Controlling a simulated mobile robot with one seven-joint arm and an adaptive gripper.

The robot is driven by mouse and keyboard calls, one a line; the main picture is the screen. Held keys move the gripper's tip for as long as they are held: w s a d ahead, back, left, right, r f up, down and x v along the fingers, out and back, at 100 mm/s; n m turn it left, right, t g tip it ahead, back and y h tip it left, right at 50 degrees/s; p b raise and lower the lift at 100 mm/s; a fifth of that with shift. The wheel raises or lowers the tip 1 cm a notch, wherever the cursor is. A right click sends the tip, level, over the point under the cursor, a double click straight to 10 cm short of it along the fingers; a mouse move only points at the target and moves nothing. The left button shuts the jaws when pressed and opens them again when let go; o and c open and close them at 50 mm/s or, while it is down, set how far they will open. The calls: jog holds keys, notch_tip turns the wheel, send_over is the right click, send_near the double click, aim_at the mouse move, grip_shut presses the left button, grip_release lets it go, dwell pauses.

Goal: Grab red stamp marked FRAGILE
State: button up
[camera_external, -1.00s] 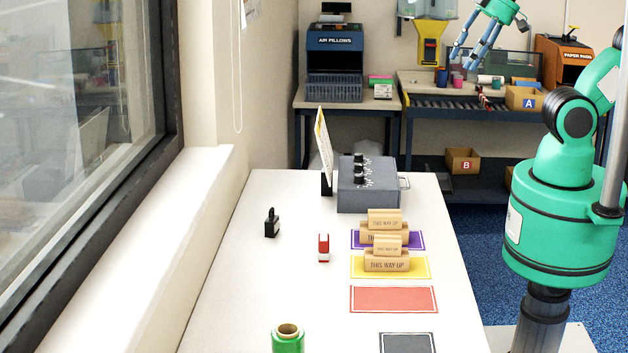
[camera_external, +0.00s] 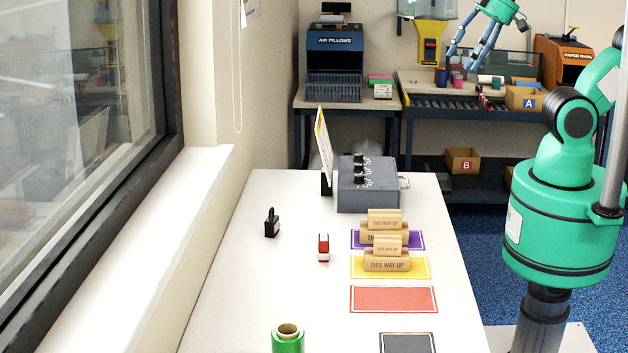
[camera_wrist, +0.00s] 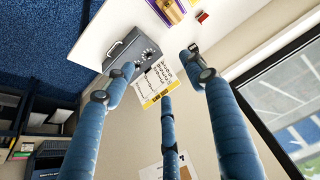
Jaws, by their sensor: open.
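In the wrist view a small red thing at the top edge, likely the same stamp (camera_wrist: 202,16), lies beyond the fingers. My gripper (camera_external: 464,52) hangs at the top of the external view, well away from the stamp. Its blue fingers are spread with nothing between them, as the wrist view shows too (camera_wrist: 160,78).
A black stamp (camera_external: 272,223) stands left of the red one. Wooden THIS WAY UP stamps (camera_external: 387,262) stand on the yellow and purple mats. A red mat (camera_external: 393,299) is empty. A grey box (camera_external: 366,190) and upright sign (camera_external: 323,145) stand behind. A green roll (camera_external: 288,341) is in front.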

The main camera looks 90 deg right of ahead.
jog(key=w, duration=0.1)
jog(key=n+g+y, duration=0.2)
jog(key=n+g, duration=0.4)
jog(key=n, duration=1.3)
send_over(321, 237)
jog(key=d, duration=0.2)
notch_tip(321, 237, down, 29)
jog(key=shift+w, duration=0.15)
jog(key=shift+a+f+b, duration=0.2)
jog(key=shift+f+b, duration=0.1)
jog(key=shift+f, duration=1.1)
jog(key=shift+a+f+b, duration=0.25)
jog(key=shift+f, duration=1.15)
jog(key=shift+a+f+b, duration=0.2)
jog(key=shift+f+b, duration=0.1)
jog(key=shift+f, duration=1.1)
jog(key=shift+f, duration=0.1)
